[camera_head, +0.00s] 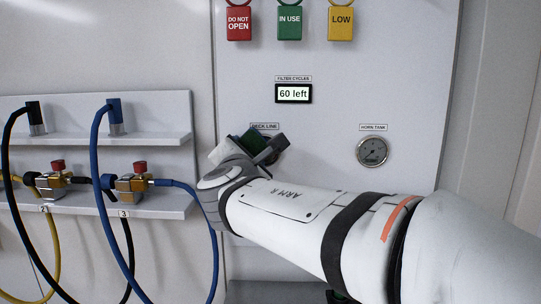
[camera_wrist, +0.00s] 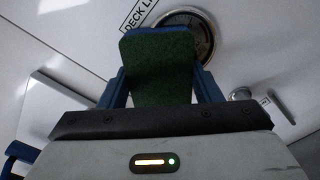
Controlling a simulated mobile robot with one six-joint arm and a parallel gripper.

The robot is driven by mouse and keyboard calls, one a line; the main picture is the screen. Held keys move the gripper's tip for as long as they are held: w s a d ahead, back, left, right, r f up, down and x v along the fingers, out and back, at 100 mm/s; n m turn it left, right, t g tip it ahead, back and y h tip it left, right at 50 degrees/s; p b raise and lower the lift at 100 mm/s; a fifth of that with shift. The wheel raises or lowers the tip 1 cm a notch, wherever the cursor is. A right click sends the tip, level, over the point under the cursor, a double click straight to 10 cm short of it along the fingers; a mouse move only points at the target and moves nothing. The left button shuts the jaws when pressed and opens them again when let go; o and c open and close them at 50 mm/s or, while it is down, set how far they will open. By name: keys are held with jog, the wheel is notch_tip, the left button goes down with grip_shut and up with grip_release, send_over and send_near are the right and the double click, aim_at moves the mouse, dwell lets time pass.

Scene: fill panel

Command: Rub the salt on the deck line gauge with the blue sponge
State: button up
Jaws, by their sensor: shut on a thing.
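My gripper (camera_wrist: 160,82) is shut on the sponge (camera_wrist: 158,62), which shows a dark green face and a bluish edge between the blue fingers. In the head view my gripper (camera_head: 262,150) is at the panel, just below the DECK LINE label (camera_head: 265,126). The deck line gauge (camera_wrist: 205,36) shows as a round dial in the wrist view, partly hidden behind the sponge's upper right. In the head view my gripper and arm hide this gauge. I cannot tell whether the sponge touches the dial, and no salt can be made out.
The horn tank gauge (camera_head: 372,151) is to the right on the same panel. A filter cycles display (camera_head: 293,93) reads "60 left" above. Red, green and yellow tags hang at the top. Shelves (camera_head: 160,139) with valves and hoses are at left, the blue hose close to my wrist.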

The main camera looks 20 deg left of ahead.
jog(key=shift+b+v, duration=0.85)
jog(key=shift+v, duration=2.1)
jog(key=shift+s, duration=0.15)
jog(key=b+v, duration=0.1)
jog(key=v, duration=0.1)
jog(key=shift+s+d, duration=0.15)
jog(key=shift+s, duration=0.2)
jog(key=shift+w, duration=0.1)
jog(key=shift+w+a+r+b, duration=0.1)
jog(key=shift+w+b, duration=0.1)
jog(key=shift+w, duration=1.4)
jog(key=shift+w+a+b, duration=0.1)
jog(key=shift+w+b, duration=0.1)
jog(key=shift+w, duration=1.4)
jog(key=shift+x, duration=1.3)
